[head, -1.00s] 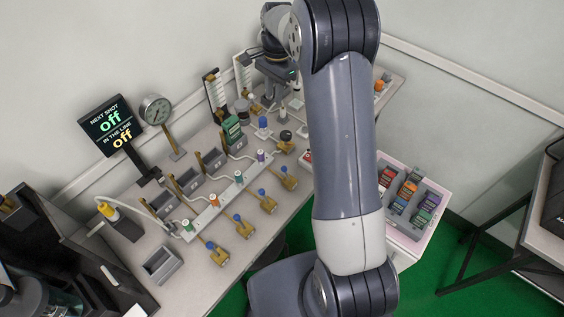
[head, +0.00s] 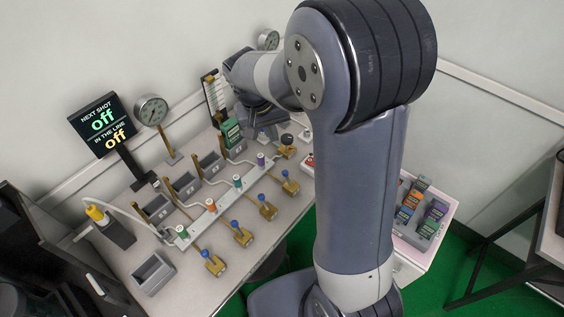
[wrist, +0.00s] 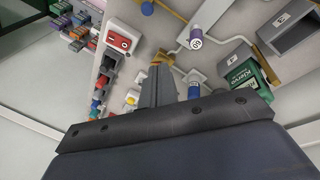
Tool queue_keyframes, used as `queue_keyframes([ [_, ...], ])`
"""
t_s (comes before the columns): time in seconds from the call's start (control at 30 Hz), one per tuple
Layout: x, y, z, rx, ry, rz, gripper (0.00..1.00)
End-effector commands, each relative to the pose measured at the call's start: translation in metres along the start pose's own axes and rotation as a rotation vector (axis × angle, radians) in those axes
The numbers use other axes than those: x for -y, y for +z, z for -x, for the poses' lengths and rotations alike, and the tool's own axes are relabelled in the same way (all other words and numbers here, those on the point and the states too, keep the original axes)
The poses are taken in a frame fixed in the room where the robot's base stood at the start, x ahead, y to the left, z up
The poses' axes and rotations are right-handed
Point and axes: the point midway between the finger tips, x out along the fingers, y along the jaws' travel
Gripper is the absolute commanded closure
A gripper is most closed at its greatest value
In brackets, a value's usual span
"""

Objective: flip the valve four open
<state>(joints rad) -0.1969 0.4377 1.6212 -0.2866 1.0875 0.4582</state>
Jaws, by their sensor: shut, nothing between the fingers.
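A row of brass valves with blue handles runs along the bench front in the head view: one at the near end (head: 213,263), then others (head: 241,235) and (head: 267,207), and one at the far right end (head: 289,184). No valve number is legible. Behind them lies a white manifold (head: 223,202) with coloured caps, the purple cap (head: 261,160) at its far end. In the wrist view my gripper (wrist: 160,68) is shut and empty, above the bench near a brass fitting; contact cannot be told. The purple cap (wrist: 196,39) and a blue valve handle (wrist: 147,8) lie beyond it.
A green box (head: 231,132) stands in a grey holder behind the manifold. A red switch box (wrist: 122,39) is left of my fingers. A display (head: 107,124) reads off on both lines, beside a gauge (head: 151,110). A pink tray (head: 436,204) holds coloured boxes.

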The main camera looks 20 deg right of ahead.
Motion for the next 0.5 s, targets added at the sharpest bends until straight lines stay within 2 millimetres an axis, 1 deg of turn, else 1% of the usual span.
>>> queue_keyframes([
  [0.17, 0.0, 0.0, -0.004, 0.002, 0.0, -0.002, 1.0],
  [0.27, 0.0, 0.0, -0.014, 0.003, 0.0, -0.003, 1.0],
  [0.37, 0.0, 0.001, -0.031, 0.007, 0.001, -0.004, 1.0],
  [0.5, 0.0, 0.001, -0.062, 0.007, 0.001, -0.003, 1.0],
])
